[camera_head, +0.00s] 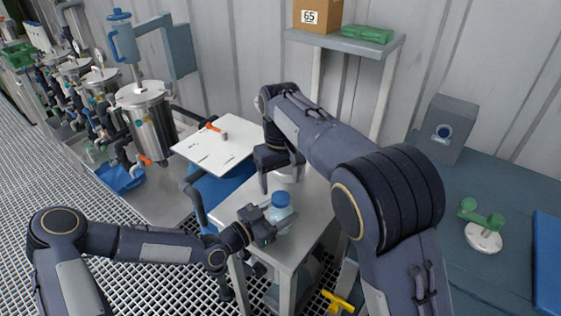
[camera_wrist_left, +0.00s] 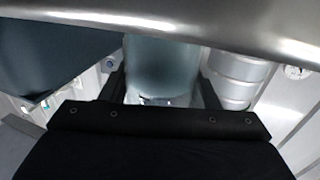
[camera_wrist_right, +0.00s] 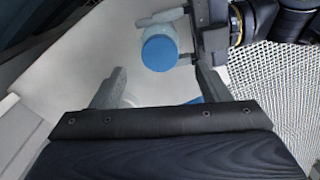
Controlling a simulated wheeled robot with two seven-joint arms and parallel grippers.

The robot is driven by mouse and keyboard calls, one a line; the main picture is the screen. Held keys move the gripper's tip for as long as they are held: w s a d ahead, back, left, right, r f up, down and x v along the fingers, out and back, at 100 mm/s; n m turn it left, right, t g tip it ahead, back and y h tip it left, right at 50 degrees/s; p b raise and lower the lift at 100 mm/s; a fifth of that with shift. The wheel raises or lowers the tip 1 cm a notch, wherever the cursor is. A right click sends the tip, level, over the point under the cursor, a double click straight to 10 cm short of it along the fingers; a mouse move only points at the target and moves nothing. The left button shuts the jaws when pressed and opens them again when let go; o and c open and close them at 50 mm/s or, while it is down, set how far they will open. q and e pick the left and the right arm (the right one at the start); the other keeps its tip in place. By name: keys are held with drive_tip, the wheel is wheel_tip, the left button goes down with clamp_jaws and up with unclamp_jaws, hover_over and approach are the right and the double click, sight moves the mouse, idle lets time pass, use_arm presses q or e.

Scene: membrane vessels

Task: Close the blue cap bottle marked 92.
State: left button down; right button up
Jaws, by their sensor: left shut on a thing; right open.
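A clear bottle with a blue cap (camera_head: 281,200) stands at the small grey table's near side. The cap (camera_wrist_right: 160,52) sits on its top; I cannot tell how tight it is, and no number is readable. My left gripper (camera_head: 268,224) is shut on the bottle's body, which fills the space between its fingers in the left wrist view (camera_wrist_left: 162,70). My right gripper (camera_head: 280,186) is open, pointing down behind the bottle. In the right wrist view its fingers (camera_wrist_right: 160,84) are apart and empty, with the blue cap beyond them, not between them.
A white board (camera_head: 218,146) with an orange-handled item lies to the left, near a steel vessel (camera_head: 150,115). A box marked 65 (camera_head: 318,14) stands on a shelf behind. A blue-grey bench (camera_head: 480,240) is right.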

sight(271, 216)
use_arm(q)
drive_tip(key=shift+c, duration=2.1)
unclamp_jaws()
use_arm(e)
wheel_tip(271, 216, up, 7)
use_arm(q)
drive_tip(key=b+v, duration=0.1)
drive_tip(key=v, duration=0.7)
drive_tip(key=shift+d, duration=0.1)
use_arm(e)
drive_tip(key=shift+f, duration=0.75)
